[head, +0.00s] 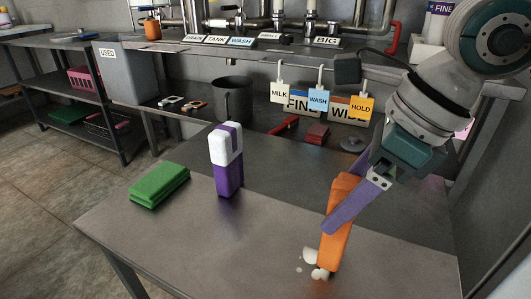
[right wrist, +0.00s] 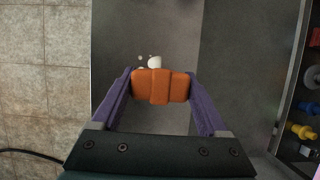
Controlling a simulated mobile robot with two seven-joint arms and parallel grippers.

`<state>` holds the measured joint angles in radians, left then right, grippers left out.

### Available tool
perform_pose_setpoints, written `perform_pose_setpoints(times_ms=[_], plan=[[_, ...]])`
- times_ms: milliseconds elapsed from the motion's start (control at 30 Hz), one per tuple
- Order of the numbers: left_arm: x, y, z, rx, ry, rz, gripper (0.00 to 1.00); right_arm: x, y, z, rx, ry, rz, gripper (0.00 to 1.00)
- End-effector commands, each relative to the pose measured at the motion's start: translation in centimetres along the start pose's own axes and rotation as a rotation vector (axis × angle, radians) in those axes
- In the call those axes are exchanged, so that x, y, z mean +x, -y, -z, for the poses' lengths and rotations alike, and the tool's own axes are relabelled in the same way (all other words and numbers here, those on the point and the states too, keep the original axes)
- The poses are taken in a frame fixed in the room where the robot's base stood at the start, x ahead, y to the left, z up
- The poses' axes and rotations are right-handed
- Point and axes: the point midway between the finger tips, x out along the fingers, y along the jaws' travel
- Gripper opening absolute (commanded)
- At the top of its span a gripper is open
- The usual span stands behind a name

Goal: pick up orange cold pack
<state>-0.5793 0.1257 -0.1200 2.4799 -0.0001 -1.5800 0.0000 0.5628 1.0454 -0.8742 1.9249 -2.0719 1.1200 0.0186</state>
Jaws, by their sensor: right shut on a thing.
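The orange cold pack (head: 336,236) is a tall orange block, upright and slightly tilted, near the front right of the metal table. My right gripper (head: 335,222) has purple fingers and is shut on the pack, one finger in front of it. In the right wrist view the cold pack (right wrist: 160,86) spans between the two purple fingers of the gripper (right wrist: 160,90). The pack's lower end is close to the table; I cannot tell whether it touches. My left gripper is not in view.
A purple and white bottle-like container (head: 227,160) and a green block (head: 159,185) stand on the table to the left. White blobs (head: 313,258) lie beside the pack's lower end. A dark pot (head: 232,98) and hanging tags (head: 318,98) are behind. The table's front middle is clear.

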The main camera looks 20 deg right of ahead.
Motion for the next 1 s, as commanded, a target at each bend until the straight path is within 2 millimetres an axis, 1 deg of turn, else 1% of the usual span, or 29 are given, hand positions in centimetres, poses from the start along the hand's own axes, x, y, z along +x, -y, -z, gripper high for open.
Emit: perform_pose_setpoints(times_ms=[167, 267, 400, 500, 600, 733, 933, 1000], plan=[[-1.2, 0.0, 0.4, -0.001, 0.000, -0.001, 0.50, -3.1, 0.1, -1.4, -0.002, 0.005, 0.004, 0.00], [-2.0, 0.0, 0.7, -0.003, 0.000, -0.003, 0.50, -5.7, 0.1, -2.5, -0.004, 0.007, 0.005, 0.00], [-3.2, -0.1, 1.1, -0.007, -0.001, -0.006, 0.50, -9.9, 0.1, -4.2, -0.002, 0.007, 0.005, 0.00], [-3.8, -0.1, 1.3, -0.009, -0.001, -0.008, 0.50, -12.5, 0.1, -5.3, -0.003, 0.007, 0.005, 0.00], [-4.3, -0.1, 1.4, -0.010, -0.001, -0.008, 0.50, -14.7, 0.0, -6.2, -0.002, 0.006, 0.003, 0.00], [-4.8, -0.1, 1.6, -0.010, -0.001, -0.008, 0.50, -16.6, 0.0, -7.0, -0.002, 0.005, 0.003, 0.00], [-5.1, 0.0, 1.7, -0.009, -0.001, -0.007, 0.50, -17.9, 0.0, -7.4, -0.004, 0.002, -0.001, 0.00], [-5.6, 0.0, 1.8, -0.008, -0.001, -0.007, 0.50, -18.4, -0.1, -7.7, -0.023, 0.001, -0.009, 0.00]])
